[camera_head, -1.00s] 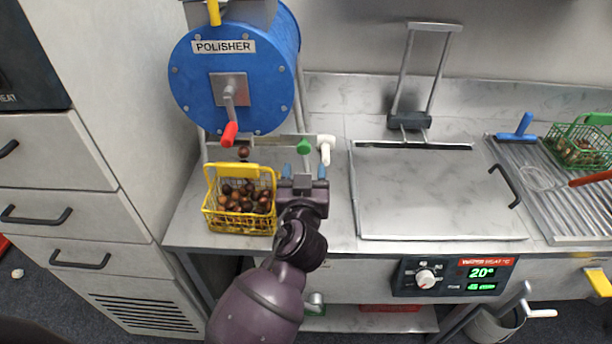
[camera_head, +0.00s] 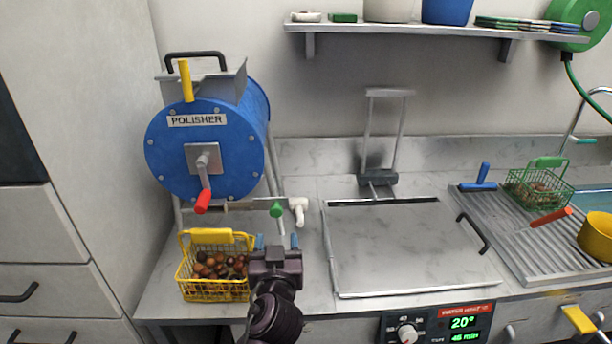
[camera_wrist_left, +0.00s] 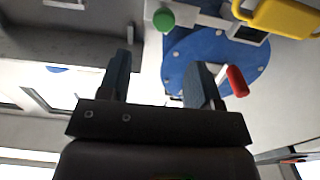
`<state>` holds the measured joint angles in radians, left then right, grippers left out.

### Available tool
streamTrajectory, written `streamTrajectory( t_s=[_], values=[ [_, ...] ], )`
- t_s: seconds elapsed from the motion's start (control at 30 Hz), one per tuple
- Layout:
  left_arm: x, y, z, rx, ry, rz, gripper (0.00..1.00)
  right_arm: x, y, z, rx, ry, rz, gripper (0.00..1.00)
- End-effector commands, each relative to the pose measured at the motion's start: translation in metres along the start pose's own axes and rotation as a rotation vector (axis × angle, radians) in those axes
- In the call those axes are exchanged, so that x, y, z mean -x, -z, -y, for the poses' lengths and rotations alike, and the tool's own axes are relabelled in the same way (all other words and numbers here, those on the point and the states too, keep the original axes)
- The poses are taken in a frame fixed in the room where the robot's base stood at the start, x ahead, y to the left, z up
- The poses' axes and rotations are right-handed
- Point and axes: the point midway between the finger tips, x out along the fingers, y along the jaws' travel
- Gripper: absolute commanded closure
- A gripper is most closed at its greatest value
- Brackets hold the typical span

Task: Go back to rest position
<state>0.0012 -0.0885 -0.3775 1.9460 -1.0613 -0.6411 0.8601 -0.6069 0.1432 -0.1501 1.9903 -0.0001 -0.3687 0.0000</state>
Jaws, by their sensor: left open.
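My left gripper (camera_head: 277,243) is in the lower middle of the head view, over the counter just right of the yellow wire basket (camera_head: 214,291). Its two blue-tipped fingers stand apart with nothing between them. The left wrist view also shows the empty, spread fingers of the left gripper (camera_wrist_left: 160,80). The basket holds several brown chestnuts (camera_head: 217,265) and stands on the counter below the blue polisher (camera_head: 165,160). The gripper appears apart from the basket. My right gripper is not in view.
The polisher's red crank handle (camera_head: 203,201) and green-knobbed lever (camera_head: 276,209) are close above the gripper. A lidded water heater (camera_head: 400,245) is to the right. A drain board (camera_head: 500,240) holds a green basket (camera_head: 540,186). A shelf (camera_head: 420,29) runs above.

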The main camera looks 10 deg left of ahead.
Motion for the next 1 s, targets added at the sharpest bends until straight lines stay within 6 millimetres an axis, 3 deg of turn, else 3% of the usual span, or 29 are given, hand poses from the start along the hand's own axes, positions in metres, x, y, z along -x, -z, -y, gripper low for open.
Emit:
streamTrajectory(
  t_s=[0.33, 0.47, 0.67, 0.8, 1.0],
  values=[
    [-0.001, -0.005, -0.013, -0.154, -0.129, 0.017, 0.42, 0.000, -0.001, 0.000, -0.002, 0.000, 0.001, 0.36],
    [0.004, -0.029, 0.000, -0.183, -0.200, 0.059, 0.42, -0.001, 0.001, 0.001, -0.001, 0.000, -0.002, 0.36],
    [0.037, -0.095, 0.052, -0.187, -0.263, 0.172, 0.42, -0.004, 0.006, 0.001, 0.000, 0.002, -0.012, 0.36],
    [0.078, -0.147, 0.103, -0.157, -0.263, 0.279, 0.42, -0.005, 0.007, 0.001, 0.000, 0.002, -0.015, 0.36],
    [0.143, -0.204, 0.168, -0.111, -0.213, 0.439, 0.42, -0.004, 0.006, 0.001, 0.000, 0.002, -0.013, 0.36]
  ],
)
